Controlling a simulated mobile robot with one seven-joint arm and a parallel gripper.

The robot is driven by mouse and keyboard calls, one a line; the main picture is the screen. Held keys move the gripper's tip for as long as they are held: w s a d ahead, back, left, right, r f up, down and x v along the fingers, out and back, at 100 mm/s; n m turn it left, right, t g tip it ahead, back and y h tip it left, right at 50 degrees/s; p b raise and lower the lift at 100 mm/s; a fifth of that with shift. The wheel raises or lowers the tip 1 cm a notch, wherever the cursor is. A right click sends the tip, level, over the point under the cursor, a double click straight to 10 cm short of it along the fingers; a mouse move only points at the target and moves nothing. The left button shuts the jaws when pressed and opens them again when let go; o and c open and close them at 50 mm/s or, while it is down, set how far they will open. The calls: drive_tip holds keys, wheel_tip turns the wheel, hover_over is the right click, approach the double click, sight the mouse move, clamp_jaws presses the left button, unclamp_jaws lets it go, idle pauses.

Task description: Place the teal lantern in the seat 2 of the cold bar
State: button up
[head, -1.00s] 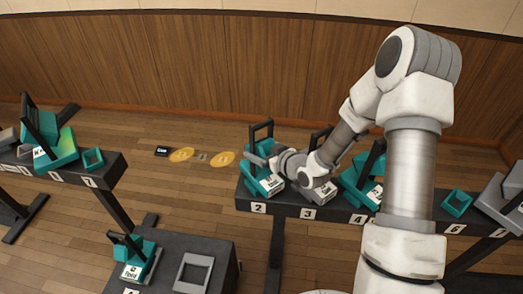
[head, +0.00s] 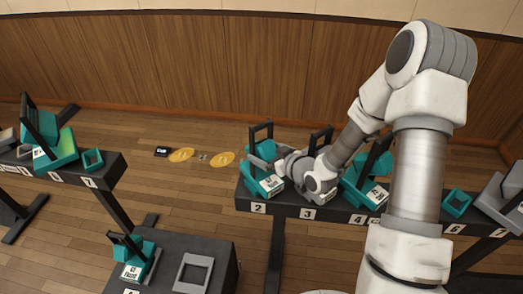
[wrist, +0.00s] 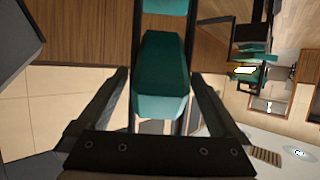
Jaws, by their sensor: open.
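A teal lantern (head: 261,183) with a dark upright handle and a white label stands at position 2 of the right-hand bar (head: 283,205). My gripper (head: 264,158) is at this lantern, reaching in from the right. In the wrist view, my open fingers (wrist: 160,76) lie on either side of a teal block (wrist: 162,62), with gaps beside it; contact is not clear. Another teal lantern (head: 134,262) stands on the dark front box (head: 215,245), beside an empty grey square frame (head: 194,273). I cannot tell which bar is the cold one.
A lantern at position 3 is partly hidden by my wrist. A teal lantern (head: 354,190) stands at position 4. An empty teal frame (head: 457,203) is near 6 and a grey body (head: 497,207) near 7. The left bar (head: 110,168) holds another teal lantern (head: 58,150) and an empty teal frame (head: 93,159).

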drive_tip(key=v, duration=0.9)
drive_tip(key=shift+s+d, duration=0.15)
drive_tip(key=shift+s, duration=0.05)
drive_tip(key=shift+w, duration=0.15)
